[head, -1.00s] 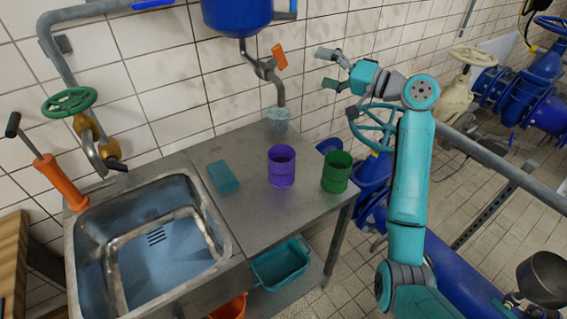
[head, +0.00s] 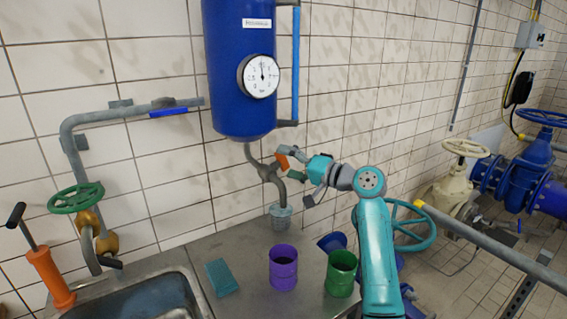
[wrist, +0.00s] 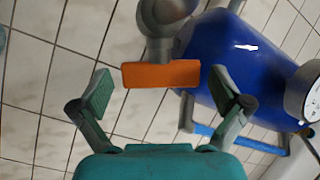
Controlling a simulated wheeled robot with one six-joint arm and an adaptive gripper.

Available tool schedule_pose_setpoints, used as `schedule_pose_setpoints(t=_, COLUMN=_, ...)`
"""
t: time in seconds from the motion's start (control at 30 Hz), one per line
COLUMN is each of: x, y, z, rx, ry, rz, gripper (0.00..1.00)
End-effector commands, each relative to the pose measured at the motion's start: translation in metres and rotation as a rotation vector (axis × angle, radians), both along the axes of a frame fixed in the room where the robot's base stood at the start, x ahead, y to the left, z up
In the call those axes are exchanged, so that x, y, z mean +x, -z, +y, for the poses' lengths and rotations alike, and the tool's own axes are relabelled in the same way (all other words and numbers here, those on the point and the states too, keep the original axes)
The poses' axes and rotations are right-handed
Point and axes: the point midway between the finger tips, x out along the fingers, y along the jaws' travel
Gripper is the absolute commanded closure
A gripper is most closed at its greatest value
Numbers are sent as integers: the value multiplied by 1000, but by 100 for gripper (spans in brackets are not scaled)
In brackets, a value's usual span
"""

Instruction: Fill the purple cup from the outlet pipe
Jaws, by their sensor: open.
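The purple cup (head: 283,272) stands upright on the steel counter, in front of the outlet and apart from it. The outlet pipe (head: 267,172) runs down from the blue tank and has an orange lever handle (head: 282,158). A pale grey-blue cup-like vessel (head: 281,218) sits below the pipe end. My gripper (head: 291,163) is at the lever. In the wrist view, the orange handle (wrist: 160,74) lies between my two spread fingers (wrist: 162,92), with gaps on both sides. The cup is not in the wrist view.
A green cup (head: 341,275) stands right of the purple one, under my arm. A teal sponge-like block (head: 221,277) lies to the left. The sink (head: 150,300) is at the lower left. The blue tank (head: 238,75) with a gauge hangs above the pipe.

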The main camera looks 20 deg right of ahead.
Motion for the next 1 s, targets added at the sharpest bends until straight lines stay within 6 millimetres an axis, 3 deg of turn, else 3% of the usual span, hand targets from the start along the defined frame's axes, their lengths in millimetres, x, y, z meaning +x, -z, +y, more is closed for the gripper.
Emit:
schedule_pose_setpoints(t=0.43, x=8, y=0, z=8, rx=1, ry=0, rz=1, gripper=0)
schedule_pose_setpoints(t=0.63, x=8, y=0, z=8, rx=1, ry=0, rz=1, gripper=48)
schedule_pose_setpoints(t=0.67, x=8, y=0, z=8, rx=1, ry=0, rz=1, gripper=52)
schedule_pose_setpoints(t=1.0, x=7, y=-1, z=9, rx=-32, ry=41, rz=83, gripper=52)
